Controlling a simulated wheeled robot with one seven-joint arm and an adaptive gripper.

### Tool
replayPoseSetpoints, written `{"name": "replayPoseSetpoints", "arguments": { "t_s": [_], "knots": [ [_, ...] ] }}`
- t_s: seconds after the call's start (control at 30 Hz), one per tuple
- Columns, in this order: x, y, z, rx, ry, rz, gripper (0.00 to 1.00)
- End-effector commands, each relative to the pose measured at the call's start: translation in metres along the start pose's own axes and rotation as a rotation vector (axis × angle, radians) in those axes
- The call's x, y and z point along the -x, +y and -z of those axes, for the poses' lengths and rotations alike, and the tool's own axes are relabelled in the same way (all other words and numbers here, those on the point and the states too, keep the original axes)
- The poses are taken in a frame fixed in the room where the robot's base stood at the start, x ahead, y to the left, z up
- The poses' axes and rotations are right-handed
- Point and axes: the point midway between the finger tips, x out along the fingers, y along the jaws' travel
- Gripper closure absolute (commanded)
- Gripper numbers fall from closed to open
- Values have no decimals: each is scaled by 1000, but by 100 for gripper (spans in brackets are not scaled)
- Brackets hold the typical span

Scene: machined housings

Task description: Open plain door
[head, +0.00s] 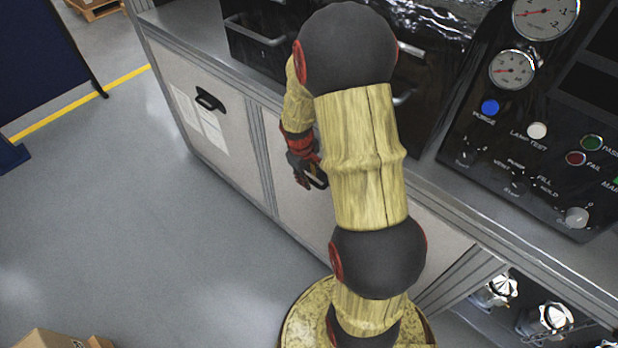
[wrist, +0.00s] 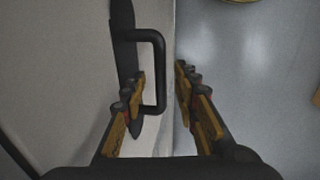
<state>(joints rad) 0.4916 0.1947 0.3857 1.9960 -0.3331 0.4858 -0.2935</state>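The plain door (head: 300,216) is a pale panel low on the bench front, without papers, partly hidden behind my arm in the head view. Its black handle (wrist: 158,62) is a bar standing out from a dark backplate in the wrist view. My gripper (wrist: 163,82) is open at the handle, with the bar between its fingers. The left finger overlaps the gap between bar and backplate; the right finger is apart from the bar, on its outer side. In the head view my gripper (head: 308,174) is small and partly covered by the arm. The door looks closed.
A neighbouring door (head: 205,112) with papers and a black handle is at the left. A control panel (head: 545,120) with gauges and buttons stands on the bench at right. Metal parts (head: 545,318) sit in an open bay at lower right. The grey floor (head: 130,230) before the doors is clear.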

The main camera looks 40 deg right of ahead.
Motion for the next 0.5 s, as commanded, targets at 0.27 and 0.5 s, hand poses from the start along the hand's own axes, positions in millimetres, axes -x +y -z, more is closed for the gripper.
{"name": "replayPoseSetpoints", "arguments": {
  "t_s": [0.27, 0.5],
  "knots": [
    [1, 0, 0, 0, 0, 0, 77],
    [1, 0, 0, 0, 0, 0, 90]
  ]
}}
